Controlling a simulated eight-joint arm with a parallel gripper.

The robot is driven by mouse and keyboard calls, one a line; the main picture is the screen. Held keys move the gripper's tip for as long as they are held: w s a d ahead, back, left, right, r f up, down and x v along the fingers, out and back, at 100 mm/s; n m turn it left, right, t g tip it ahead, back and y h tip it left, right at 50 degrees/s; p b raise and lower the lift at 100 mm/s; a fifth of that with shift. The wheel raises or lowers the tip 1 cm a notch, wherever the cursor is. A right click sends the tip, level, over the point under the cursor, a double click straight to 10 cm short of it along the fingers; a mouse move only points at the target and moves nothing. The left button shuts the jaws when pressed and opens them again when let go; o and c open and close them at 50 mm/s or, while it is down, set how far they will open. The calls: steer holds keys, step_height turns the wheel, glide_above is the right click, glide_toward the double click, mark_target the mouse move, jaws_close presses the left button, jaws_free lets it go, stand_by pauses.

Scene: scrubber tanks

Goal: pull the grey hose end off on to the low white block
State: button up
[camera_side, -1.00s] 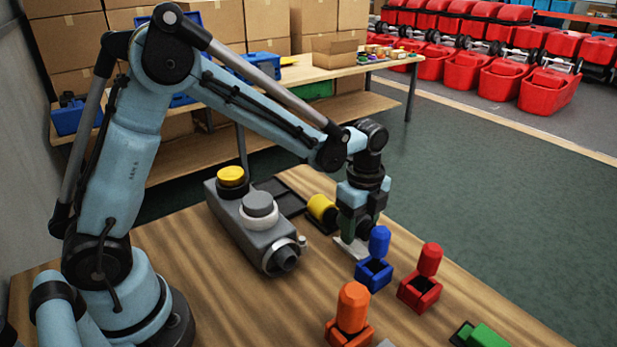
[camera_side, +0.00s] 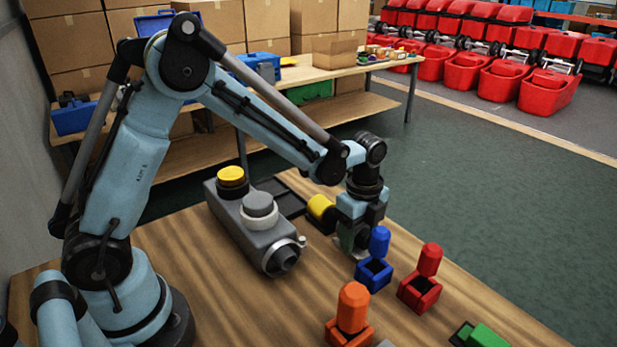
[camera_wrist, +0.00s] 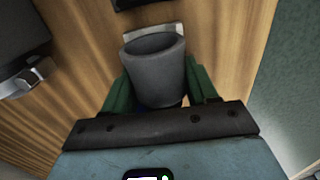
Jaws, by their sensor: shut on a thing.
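My gripper (camera_wrist: 158,90) is shut on the grey hose end (camera_wrist: 155,68), a tapered grey cup with its wide rim away from the wrist. The green fingers press on its two sides. The low white block (camera_wrist: 123,68) shows around and under the hose end in the wrist view. I cannot tell whether the hose end touches it. In the side view my gripper (camera_side: 350,240) is low over the wood table and hides most of the block and hose end. The grey tank (camera_side: 250,225) stands to the left, its round grey outlet apart from the gripper.
A blue plug in a blue holder (camera_side: 374,272) stands close to the right of my gripper. A red one (camera_side: 420,292) and an orange one (camera_side: 350,315) are nearer the front. A yellow cylinder (camera_side: 320,208) lies just behind. The table before the tank is clear.

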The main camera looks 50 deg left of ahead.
steer(key=shift+f, duration=0.45)
steer(key=o, duration=1.2)
steer(key=shift+o, duration=0.7)
step_height(320, 180, up, 12)
steer(key=shift+r, duration=0.25)
steer(key=shift+s+r, duration=0.15)
steer(key=shift+r, duration=0.2)
steer(key=s+a+n+t, duration=0.5)
steer(key=s+n, duration=0.7)
steer(key=n, duration=0.6)
steer(key=shift+s+r+t, duration=0.25)
steer(key=shift+s+t, duration=0.15)
steer(key=shift+t, duration=0.7)
